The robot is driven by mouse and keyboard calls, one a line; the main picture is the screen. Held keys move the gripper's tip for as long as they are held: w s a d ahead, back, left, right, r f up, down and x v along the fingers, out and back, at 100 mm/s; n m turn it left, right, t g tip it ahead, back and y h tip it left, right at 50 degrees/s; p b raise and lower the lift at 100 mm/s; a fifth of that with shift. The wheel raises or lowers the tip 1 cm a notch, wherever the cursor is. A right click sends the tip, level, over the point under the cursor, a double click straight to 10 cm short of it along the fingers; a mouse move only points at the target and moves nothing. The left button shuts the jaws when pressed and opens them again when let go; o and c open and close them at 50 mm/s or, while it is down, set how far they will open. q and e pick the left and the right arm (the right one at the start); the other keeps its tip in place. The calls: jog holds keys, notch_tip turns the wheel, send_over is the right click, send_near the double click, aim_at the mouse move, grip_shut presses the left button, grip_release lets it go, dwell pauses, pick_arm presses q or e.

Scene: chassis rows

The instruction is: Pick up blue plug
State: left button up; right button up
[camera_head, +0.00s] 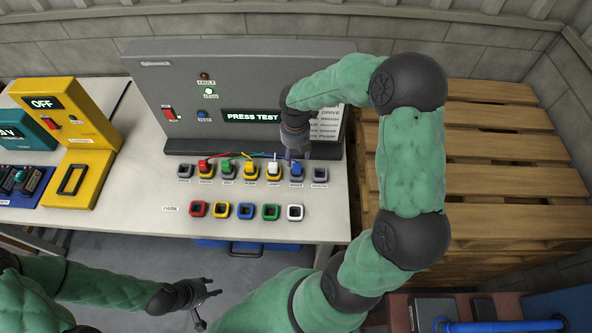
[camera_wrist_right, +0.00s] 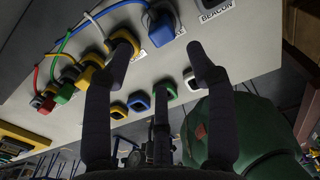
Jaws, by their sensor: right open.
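The blue plug (camera_head: 296,168) sits upright in the upper row of sockets on the white bench. It also shows at the top of the right wrist view (camera_wrist_right: 163,28), with a blue wire leading off it. My right gripper (camera_head: 298,153) is directly over the blue plug in the head view. In the wrist view its fingers (camera_wrist_right: 163,66) are spread apart and empty, with the plug beyond the tips. My left gripper (camera_head: 207,306) is open and empty, in front of the bench.
Red (camera_head: 206,167), green (camera_head: 228,166), yellow (camera_head: 250,168) and white (camera_head: 274,168) plugs sit left of the blue plug. A row of empty coloured sockets (camera_head: 246,211) lies nearer. A grey test panel (camera_head: 225,75) stands behind. Wooden pallets (camera_head: 490,180) are on the right.

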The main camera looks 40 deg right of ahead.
aim_at(297, 165)
notch_tip(297, 165, down, 3)
jog(key=shift+w+f+b, duration=0.1)
jog(key=shift+f+b, duration=0.05)
jog(key=shift+b, duration=0.2)
jog(key=f, duration=0.1)
jog(key=f+b, duration=0.1)
jog(key=f, duration=0.1)
jog(key=f+b, duration=0.1)
jog(key=f, duration=0.1)
jog(key=shift+d, duration=0.25)
grip_shut()
